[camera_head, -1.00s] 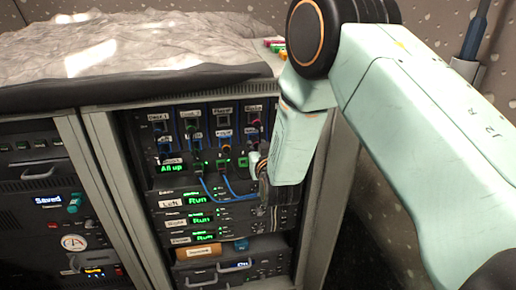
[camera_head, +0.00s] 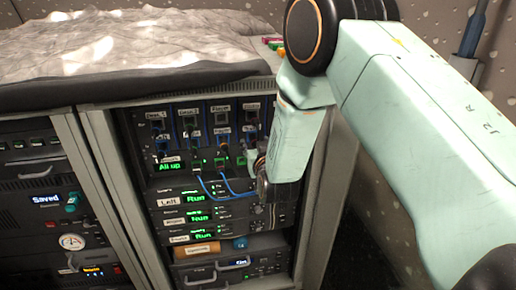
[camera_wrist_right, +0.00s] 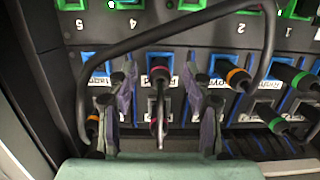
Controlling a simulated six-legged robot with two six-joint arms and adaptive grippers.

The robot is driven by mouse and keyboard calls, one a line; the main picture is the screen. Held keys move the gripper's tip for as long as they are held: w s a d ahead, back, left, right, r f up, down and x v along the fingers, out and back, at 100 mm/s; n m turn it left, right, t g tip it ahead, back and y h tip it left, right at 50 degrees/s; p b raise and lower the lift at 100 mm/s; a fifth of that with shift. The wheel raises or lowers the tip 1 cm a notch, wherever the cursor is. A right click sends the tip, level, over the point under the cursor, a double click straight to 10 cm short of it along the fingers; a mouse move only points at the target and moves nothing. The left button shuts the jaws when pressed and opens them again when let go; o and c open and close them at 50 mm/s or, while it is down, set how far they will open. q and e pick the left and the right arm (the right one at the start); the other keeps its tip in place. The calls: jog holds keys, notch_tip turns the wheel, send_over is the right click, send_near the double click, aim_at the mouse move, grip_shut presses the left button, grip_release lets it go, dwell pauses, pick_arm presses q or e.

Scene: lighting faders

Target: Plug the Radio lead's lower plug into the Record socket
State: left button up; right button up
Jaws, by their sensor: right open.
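The Radio label (camera_head: 253,107) heads the rightmost column of blue-edged sockets in the head view. My right gripper (camera_head: 258,168) is at the right end of this panel, its fingertips largely hidden behind its own body. In the right wrist view this gripper (camera_wrist_right: 157,110) is open, its fingers either side of a black plug with a red band (camera_wrist_right: 160,73). I cannot tell whether they touch it. Another plug, with an orange band (camera_wrist_right: 92,124), shows beside the left finger. I cannot tell which socket is Record. My left gripper is not in view.
A dark cable (camera_wrist_right: 150,38) arcs across the wrist view above the fingers. Orange-banded (camera_wrist_right: 237,79) and green-banded (camera_wrist_right: 298,79) plugs sit to the right. Blue leads (camera_head: 225,192) hang below the panel. A cabinet post (camera_head: 320,190) stands close to my right arm.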

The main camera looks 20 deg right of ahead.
jog(key=v, duration=1.2)
jog(key=s+a+f+n+g+y+p, duration=0.1)
jog(key=s+a+f+n+g+y, duration=0.1)
jog(key=s+f+g, duration=0.95)
jog(key=s+f, duration=0.3)
jog(key=s, duration=0.4)
jog(key=s+a+f+g+y+p, duration=0.1)
jog(key=s+f+g, duration=0.1)
jog(key=s+f, duration=0.3)
jog(key=s+f+g+p, duration=0.1)
jog(key=s+f, duration=0.3)
jog(key=s, duration=0.7)
jog(key=shift+a+f+g+y, duration=0.2)
jog(key=shift+g+y, duration=0.2)
jog(key=shift+g, duration=0.15)
